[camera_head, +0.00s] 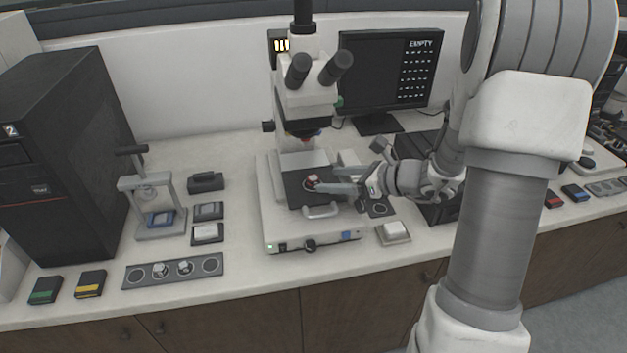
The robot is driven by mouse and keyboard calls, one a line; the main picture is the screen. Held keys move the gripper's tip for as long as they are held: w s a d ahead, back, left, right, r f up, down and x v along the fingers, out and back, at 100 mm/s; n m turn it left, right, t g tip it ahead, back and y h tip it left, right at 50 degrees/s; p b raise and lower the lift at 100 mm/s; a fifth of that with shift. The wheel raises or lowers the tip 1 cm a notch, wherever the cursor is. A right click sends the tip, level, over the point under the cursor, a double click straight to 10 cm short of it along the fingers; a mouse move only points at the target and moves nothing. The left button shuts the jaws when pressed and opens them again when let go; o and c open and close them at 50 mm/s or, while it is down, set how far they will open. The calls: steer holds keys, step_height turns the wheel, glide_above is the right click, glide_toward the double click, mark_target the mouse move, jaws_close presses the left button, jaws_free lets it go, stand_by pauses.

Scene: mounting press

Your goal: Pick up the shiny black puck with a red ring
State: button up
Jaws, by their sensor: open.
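A small puck (312,180) with a red mark and a pale top sits on the dark stage of the microscope; it is too small to make out a full ring. My gripper (321,191) reaches in from the right, low over the stage. Its two fingers are open, with their tips close to the puck on its right and near side. I cannot tell whether a finger touches the puck.
The microscope (300,110) rises behind the stage, and a pale curved handle (321,211) stands at the front of its base. A strip (173,270) with round places and small pucks lies at front left. A monitor (385,75) stands behind.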

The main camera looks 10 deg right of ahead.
mark_target(315, 178)
steer(key=x, duration=0.4)
steer(key=shift+w+a+r, duration=0.1)
steer(key=shift+a+r, duration=0.1)
steer(key=shift+a, duration=0.25)
steer(key=shift+c, duration=0.4)
jaws_close()
